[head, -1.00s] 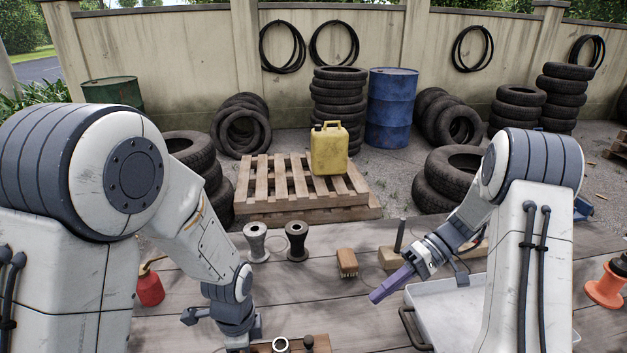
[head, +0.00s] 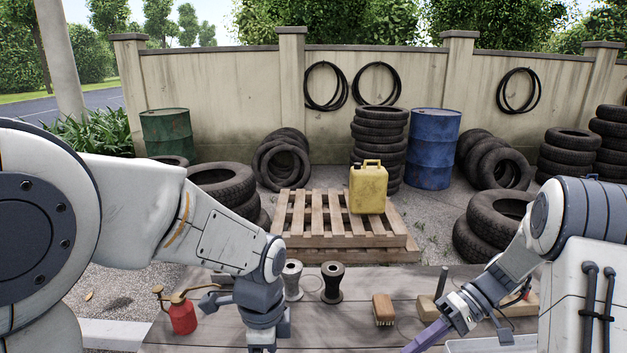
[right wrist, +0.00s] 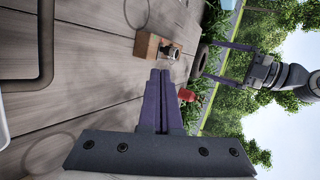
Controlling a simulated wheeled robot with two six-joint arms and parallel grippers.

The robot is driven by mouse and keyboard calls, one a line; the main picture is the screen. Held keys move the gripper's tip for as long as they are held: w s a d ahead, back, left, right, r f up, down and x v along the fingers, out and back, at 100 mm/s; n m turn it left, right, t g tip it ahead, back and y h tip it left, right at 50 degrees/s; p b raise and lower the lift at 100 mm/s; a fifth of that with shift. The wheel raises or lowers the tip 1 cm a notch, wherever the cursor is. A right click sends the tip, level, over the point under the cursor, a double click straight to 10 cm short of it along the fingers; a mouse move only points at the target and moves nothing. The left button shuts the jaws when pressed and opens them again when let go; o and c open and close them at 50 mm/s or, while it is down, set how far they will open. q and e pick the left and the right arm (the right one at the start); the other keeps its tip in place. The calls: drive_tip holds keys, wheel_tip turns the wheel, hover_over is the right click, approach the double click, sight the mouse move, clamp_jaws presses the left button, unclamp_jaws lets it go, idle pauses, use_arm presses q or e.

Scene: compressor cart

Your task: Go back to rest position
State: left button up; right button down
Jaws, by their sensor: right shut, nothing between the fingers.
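My right gripper (head: 412,346) is purple and sits low at the right of the head view. In the right wrist view its fingers (right wrist: 160,75) lie together with nothing between them. My left arm's wrist (head: 262,300) hangs over the table in the head view, and its fingertips run below the picture. In the right wrist view the left gripper (right wrist: 208,59) has its purple fingers apart. A dark, round piece (right wrist: 199,60) shows between their tips; I cannot tell whether they grip it.
The table (head: 340,325) carries a red oil can (head: 182,314), a pale spool (head: 292,281), a dark spool (head: 332,283) and a brush (head: 383,309). Behind are a pallet, tyres and drums.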

use_arm(q)
drive_tip(key=s+d+r+n+h+p, duration=0.1)
drive_tip(key=s+d+r+n+p, duration=0.1)
drive_tip(key=s+r+n+p, duration=0.5)
drive_tip(key=s+r+n, duration=0.3)
drive_tip(key=s, duration=0.4)
drive_tip(key=shift+s+d+r, duration=0.3)
drive_tip(key=shift+s+d, duration=0.05)
drive_tip(key=shift+d, duration=0.05)
use_arm(e)
drive_tip(key=s+a+r+n+t+h, duration=0.1)
drive_tip(key=s+a+r+n+h, duration=0.1)
drive_tip(key=s+a+r+h, duration=0.3)
drive_tip(key=s+a+r+n+t+h, duration=0.2)
drive_tip(key=s+a+r+h, duration=0.3)
drive_tip(key=s, duration=0.9)
drive_tip(key=a+r, duration=0.3)
drive_tip(key=a, duration=0.1)
drive_tip(key=shift+a+t, duration=0.25)
drive_tip(key=shift+t, duration=0.05)
